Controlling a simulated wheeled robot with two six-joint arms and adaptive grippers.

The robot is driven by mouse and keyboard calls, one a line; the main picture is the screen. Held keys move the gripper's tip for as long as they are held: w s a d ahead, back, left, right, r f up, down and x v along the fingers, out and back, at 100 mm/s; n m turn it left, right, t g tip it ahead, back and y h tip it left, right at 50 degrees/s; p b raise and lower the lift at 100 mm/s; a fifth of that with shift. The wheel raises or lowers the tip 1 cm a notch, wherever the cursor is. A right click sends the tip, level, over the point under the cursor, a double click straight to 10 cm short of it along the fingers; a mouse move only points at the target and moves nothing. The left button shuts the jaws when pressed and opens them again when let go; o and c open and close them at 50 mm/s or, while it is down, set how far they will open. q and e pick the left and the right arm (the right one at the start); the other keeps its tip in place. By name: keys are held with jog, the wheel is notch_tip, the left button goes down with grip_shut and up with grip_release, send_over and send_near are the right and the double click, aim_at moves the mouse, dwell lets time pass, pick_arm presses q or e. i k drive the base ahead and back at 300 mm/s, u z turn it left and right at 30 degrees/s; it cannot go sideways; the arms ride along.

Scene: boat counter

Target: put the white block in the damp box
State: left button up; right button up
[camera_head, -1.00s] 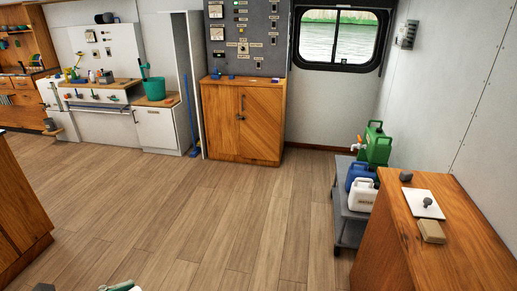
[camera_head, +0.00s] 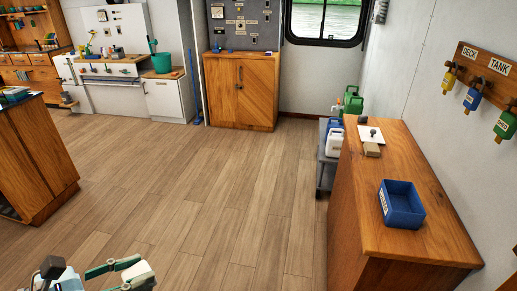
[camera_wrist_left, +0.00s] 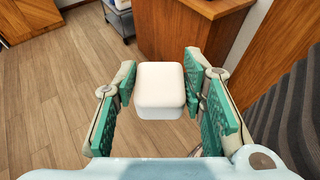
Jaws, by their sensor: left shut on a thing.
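The white block (camera_wrist_left: 161,88) with rounded edges sits between the green-padded fingers of my left gripper (camera_wrist_left: 162,100) in the left wrist view, and the gripper is shut on it. In the head view, my left gripper (camera_head: 118,272) is at the bottom left, above the floor and well away from the wooden counter; I cannot make out the block clearly there. A blue open box (camera_head: 402,204) stands on the counter at the right and looks empty. My right gripper is not in view.
The wooden counter (camera_head: 438,232) also holds a tan block (camera_head: 372,149) and a white plate (camera_head: 370,135) with a dark knob. A labelled rack (camera_head: 485,72) with tagged hooks hangs above. Jugs (camera_head: 335,138) stand on a grey cart behind. The floor between is clear.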

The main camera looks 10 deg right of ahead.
aim_at(400, 203)
jog(key=z, duration=1.75)
jog(key=i, duration=1)
